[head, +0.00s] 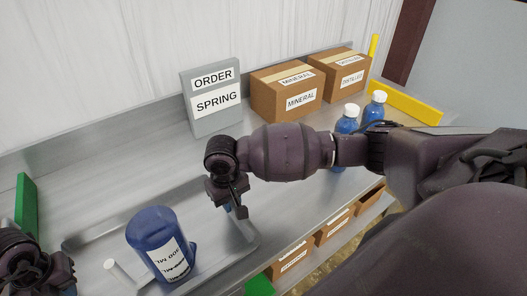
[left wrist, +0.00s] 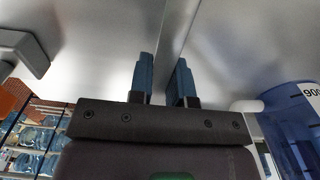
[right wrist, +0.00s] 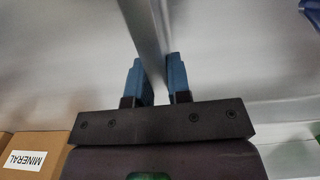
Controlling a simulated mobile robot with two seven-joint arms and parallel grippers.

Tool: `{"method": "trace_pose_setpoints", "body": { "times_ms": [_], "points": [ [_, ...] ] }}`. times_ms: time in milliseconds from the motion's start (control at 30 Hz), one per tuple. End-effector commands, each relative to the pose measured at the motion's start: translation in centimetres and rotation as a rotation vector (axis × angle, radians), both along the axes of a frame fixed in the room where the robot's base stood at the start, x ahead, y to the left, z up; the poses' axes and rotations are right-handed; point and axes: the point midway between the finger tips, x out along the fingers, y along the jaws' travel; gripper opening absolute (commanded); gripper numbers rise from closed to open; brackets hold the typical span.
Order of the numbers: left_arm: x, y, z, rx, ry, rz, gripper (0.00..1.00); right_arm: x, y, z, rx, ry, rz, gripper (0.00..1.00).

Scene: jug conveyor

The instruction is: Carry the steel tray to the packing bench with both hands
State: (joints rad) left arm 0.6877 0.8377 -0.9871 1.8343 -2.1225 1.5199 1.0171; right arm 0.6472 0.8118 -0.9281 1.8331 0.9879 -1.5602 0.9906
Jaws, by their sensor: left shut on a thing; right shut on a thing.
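The steel tray (head: 212,242) lies level at the lower left of the head view, over or on the grey bench (head: 300,205); I cannot tell if it touches. My right gripper (head: 238,208) is shut on the tray's right rim; the rim (right wrist: 150,35) runs between the fingers in the right wrist view. My left gripper (left wrist: 164,80) is shut on the opposite rim (left wrist: 178,30); in the head view it is partly cut off at lower left.
A grey sign (head: 213,100) reading ORDER SPRING stands at the back. Two cardboard boxes, MINERAL (head: 287,92) and DISTILLED (head: 340,73), stand to its right. Blue bottles with white caps (head: 375,105) stand beyond my right arm. Labelled bins (head: 292,260) sit below the front edge.

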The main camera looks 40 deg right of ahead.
Motion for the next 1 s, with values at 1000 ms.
{"method": "trace_pose_setpoints", "body": {
  "times_ms": [1000],
  "points": [
    [0.1, -0.8, 8.5, -0.020, -0.007, -0.010, 0.44, -0.1, 0.6, -0.1, 0.013, -0.001, 0.007, 0.44]
  ]
}}
